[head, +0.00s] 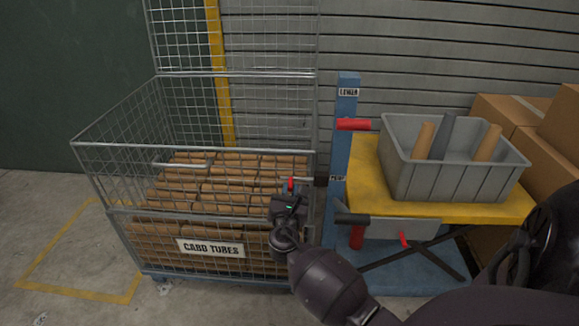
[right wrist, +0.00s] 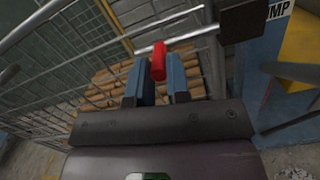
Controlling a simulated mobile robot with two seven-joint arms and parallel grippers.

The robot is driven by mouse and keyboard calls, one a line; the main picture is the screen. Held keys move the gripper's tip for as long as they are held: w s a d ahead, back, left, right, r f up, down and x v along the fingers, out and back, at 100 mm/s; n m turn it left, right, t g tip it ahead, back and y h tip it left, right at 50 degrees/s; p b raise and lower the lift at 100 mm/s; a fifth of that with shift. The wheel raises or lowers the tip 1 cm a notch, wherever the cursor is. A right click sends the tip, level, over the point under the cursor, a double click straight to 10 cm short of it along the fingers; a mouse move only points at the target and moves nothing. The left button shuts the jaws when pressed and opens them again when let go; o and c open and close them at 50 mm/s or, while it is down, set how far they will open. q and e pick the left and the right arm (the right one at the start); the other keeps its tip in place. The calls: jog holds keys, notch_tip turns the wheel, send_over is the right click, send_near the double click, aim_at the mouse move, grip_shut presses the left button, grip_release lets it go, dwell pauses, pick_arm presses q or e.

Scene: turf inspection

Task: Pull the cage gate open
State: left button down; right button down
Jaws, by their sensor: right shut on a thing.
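The wire cage (head: 110,215) stands at the left, filled with brown card tubes (head: 215,190) and labelled CARD TUBES (head: 210,248). Its front mesh gate (head: 125,180) is upright in line with the front, its top rail level. A pale bar handle (head: 180,165) shows on the gate's left part. My right gripper (head: 290,195) is at the cage's front right corner, shut on a small red grip (head: 291,184). In the right wrist view the red grip (right wrist: 158,62) stands between the blue fingers (right wrist: 156,86), by a metal rail. My left gripper is not in view.
Right of the cage stands a blue post (head: 345,120) with a red handle (head: 353,124), beside a yellow lift table (head: 470,208) holding a grey tub (head: 455,178) of tubes. Cardboard boxes (head: 500,118) are behind. Floor at left front is clear, with yellow lines (head: 75,292).

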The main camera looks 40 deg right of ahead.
jog(key=shift+s+a+f, duration=0.15)
jog(key=shift+a+f, duration=0.2)
jog(key=shift+f, duration=0.2)
jog(key=shift+s+f, duration=0.1)
jog(key=shift+f, duration=0.05)
jog(key=c, duration=1.2)
grip_release()
jog(key=shift+o, duration=0.5)
jog(key=shift+r, duration=0.4)
jog(key=p+v, duration=0.1)
jog(key=v, duration=0.9)
jog(key=shift+s+a, duration=0.2)
jog(key=shift+a, duration=0.05)
jog(key=shift+c, duration=0.2)
